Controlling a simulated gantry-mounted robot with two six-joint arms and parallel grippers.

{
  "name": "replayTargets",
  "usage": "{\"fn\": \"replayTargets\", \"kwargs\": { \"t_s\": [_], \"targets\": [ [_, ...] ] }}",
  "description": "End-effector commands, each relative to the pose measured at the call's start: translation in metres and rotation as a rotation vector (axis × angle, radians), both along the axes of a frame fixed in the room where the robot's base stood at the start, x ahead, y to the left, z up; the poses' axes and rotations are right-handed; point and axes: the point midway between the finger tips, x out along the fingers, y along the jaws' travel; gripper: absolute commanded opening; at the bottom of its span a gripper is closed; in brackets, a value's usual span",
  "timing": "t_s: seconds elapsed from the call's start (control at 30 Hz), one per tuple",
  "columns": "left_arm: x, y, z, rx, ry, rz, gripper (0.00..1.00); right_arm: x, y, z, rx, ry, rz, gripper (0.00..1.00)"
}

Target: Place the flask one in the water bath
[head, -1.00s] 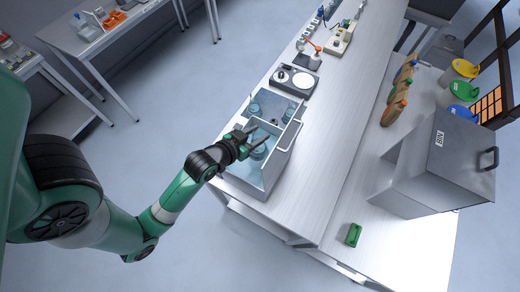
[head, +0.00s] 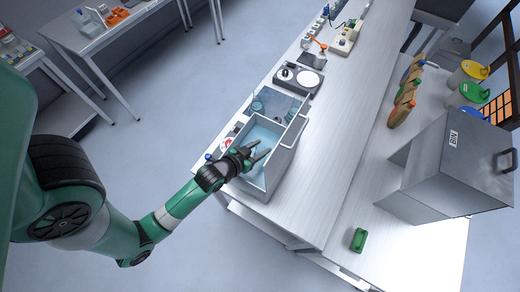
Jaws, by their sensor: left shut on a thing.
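The water bath (head: 280,172) is a grey open box with pale blue water and a side handle, on the white bench. My left gripper (head: 267,155) is over its front compartment. Its two fingers stand apart, and it is shut on what I take to be the flask; the clear glass is hard to make out between them. I cannot tell whether the held flask touches the water. Other round glassware (head: 257,106) sits in the back compartment. My right gripper is not in view.
A balance-like device (head: 297,78) stands behind the bath. The bench right of the bath is clear.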

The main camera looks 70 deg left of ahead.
Motion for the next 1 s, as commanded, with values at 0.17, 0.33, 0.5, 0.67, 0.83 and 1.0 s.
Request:
{"fn": "replayTargets", "kwargs": {
  "t_s": [0.17,0.33,0.5,0.67,0.83,1.0],
  "targets": [
    [0.0003,0.0002,-0.0098,0.001,-0.003,0.000,0.00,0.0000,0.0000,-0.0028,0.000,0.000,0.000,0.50],
    [0.0003,0.0002,-0.0104,0.001,-0.003,0.000,0.00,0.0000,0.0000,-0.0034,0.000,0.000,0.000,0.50],
    [0.0000,0.0000,-0.0138,0.000,-0.001,0.000,0.55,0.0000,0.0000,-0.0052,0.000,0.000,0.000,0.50],
    [0.0000,0.0000,-0.0137,0.000,-0.001,0.000,0.76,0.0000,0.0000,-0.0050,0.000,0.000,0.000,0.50],
    [-0.0001,0.0000,-0.0136,0.000,-0.001,0.000,0.76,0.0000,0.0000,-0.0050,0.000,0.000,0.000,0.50],
    [-0.0023,-0.0014,-0.0075,0.000,-0.001,0.000,0.76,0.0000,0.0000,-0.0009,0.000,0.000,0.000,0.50]
  ]
}}
